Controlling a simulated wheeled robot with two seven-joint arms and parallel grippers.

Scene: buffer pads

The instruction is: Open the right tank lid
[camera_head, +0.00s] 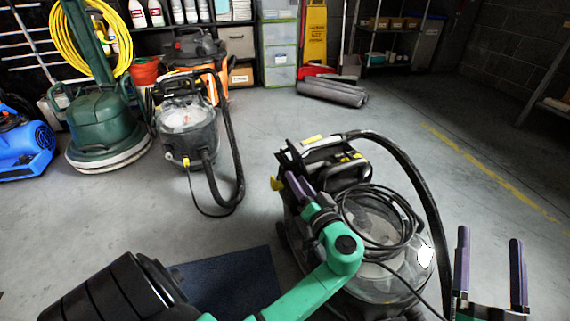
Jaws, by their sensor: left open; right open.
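The nearer tank machine (408,270) stands at the lower right of the head view. It has a clear rounded tank, a coiled black cable on top and a black and silver head with yellow catches. My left gripper (293,181) is open at the left side of this head, its purple fingers close to the black parts. Whether they touch it I cannot tell. My green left arm hides part of the tank's near left side. My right gripper (490,248) is open and empty, fingers upright, to the right of the tank. The lid's edge is not clearly visible.
A second tank machine (187,128) with a hose stands further back left, beside a green floor polisher (97,128) and a blue blower (24,143). A dark mat (232,285) lies at lower middle. Grey rolls (332,93) lie behind. The floor at right is clear.

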